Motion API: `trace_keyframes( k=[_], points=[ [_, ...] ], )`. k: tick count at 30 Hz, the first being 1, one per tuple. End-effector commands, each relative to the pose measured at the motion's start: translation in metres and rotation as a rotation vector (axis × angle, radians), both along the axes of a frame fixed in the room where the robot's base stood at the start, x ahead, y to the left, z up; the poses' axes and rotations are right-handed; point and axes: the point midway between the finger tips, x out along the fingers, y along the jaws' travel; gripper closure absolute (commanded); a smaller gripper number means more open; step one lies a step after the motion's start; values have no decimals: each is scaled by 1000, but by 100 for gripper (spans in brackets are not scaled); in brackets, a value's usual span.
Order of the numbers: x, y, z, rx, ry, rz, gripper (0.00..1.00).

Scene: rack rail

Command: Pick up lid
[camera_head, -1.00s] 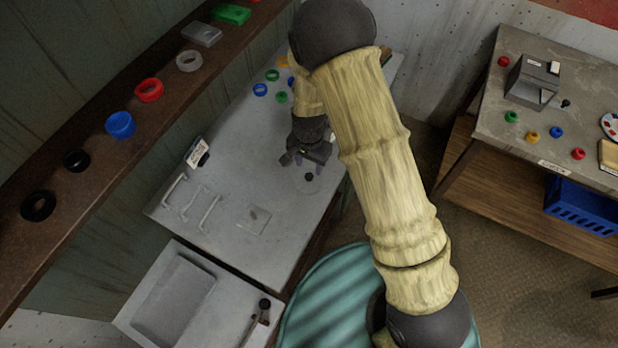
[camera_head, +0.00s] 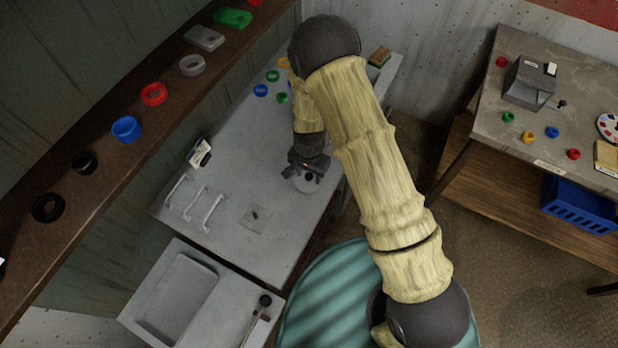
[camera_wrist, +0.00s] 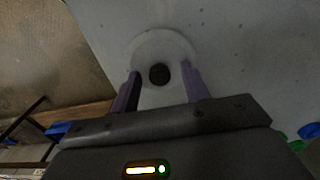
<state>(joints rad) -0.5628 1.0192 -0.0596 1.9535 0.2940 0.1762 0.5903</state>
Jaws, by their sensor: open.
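The lid (camera_head: 305,187) is a pale round disc with a dark knob, lying flat on the grey worktop (camera_head: 235,165). In the wrist view the lid (camera_wrist: 148,44) is in front of my gripper, and its dark knob (camera_wrist: 159,74) shows between the two fingers. My gripper (camera_head: 307,172) is over the lid, pointing down, and hides part of it. In the wrist view my gripper (camera_wrist: 161,88) is open, with a purple finger on each side of the knob. I cannot tell whether the fingertips are level with the knob or above it.
Several coloured rings (camera_head: 261,90) lie farther back on the worktop. Handles (camera_head: 212,212) and a small square plate (camera_head: 259,225) lie toward the front. A sink basin (camera_head: 176,298) is at the front left. A shelf (camera_head: 112,165) with rings runs along the left.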

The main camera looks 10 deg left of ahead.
Motion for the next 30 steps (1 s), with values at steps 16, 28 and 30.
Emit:
trace_keyframes(
  k=[16, 28, 30],
  points=[
    [0, 0, 0, -1, 0, 0, 93],
    [0, 0, 3, 0, 0, 1, 100],
    [0, 0, 7, 0, 0, 1, 100]
  ],
)
